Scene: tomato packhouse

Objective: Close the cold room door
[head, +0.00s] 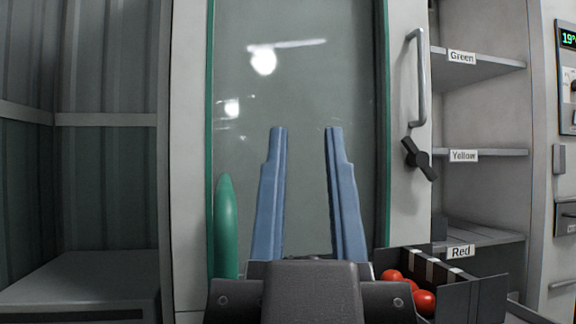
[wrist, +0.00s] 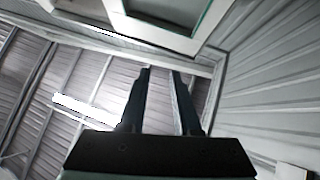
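The door (head: 400,215) stands upright in front of me in the head view, with a pale frame and a large glass panel (head: 300,85) edged in green. A vertical metal handle (head: 421,80) is on its right side, with a dark latch lever (head: 419,159) below, set at a slant. I cannot tell how far the door stands open. My gripper (head: 305,130) points upward in front of the glass, left of the handle, fingers apart and nothing between them. In the wrist view my gripper (wrist: 162,72) is also empty, below a pale frame corner (wrist: 165,35).
Shelves labelled Green (head: 462,57), Yellow (head: 464,156) and Red (head: 461,252) are right of the door. A dark crate (head: 482,297) with red tomatoes (head: 424,301) is at lower right. A control panel (head: 567,80) is at far right. A grey bench (head: 85,285) is at left.

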